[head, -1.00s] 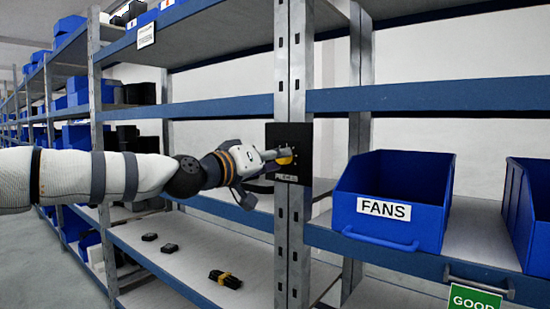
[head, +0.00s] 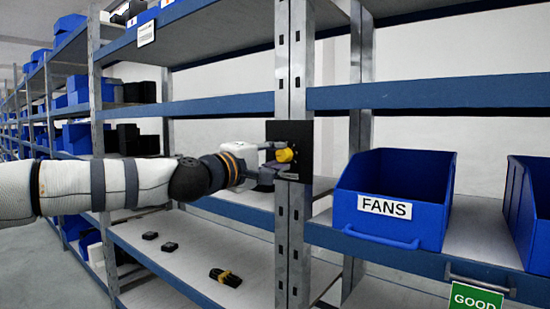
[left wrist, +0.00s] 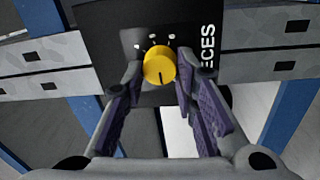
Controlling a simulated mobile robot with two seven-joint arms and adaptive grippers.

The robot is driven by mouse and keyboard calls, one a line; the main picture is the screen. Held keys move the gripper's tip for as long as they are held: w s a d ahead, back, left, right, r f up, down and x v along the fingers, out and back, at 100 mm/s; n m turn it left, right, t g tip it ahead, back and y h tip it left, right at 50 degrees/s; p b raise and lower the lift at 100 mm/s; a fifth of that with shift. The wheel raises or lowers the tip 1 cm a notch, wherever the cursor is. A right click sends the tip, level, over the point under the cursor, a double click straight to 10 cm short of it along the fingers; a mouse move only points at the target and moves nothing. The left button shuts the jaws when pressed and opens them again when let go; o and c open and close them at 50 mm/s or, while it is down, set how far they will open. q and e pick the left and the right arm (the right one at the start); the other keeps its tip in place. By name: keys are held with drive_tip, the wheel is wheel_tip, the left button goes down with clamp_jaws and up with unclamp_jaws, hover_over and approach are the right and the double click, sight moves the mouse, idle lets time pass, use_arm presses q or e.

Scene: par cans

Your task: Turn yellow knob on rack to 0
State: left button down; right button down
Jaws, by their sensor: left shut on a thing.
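The yellow knob (head: 284,155) sits on a black panel (head: 296,132) fixed to the rack's metal upright. In the left wrist view the knob (left wrist: 160,64) shows a dark pointer line toward the picture's bottom. Small light marks sit above it on the panel (left wrist: 105,45); their figures are too small to read. My left gripper (head: 268,161) reaches the panel from the left, one finger above the knob and one below. In the left wrist view its fingers (left wrist: 161,82) are on both sides of the knob, shut on it. My right gripper is not in view.
A blue bin labelled FANS (head: 430,205) stands on the shelf to the right, beside another blue bin (head: 530,195). Small dark items (head: 168,247) lie on the lower shelf. A green GOOD sign (head: 474,298) hangs at lower right. The rack upright (head: 288,60) rises beside the gripper.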

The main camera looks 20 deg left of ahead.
use_arm(q)
drive_tip(key=n, duration=0.5)
drive_tip(key=shift+d+f, duration=0.15)
drive_tip(key=shift+n, duration=0.3)
drive_tip(key=shift+y, duration=0.3)
drive_tip(key=c, duration=1.3)
unclamp_jaws()
drive_tip(key=shift+s, duration=0.2)
drive_tip(key=v, duration=1.1)
drive_tip(key=shift+s+f, duration=0.1)
drive_tip(key=shift+s, duration=0.2)
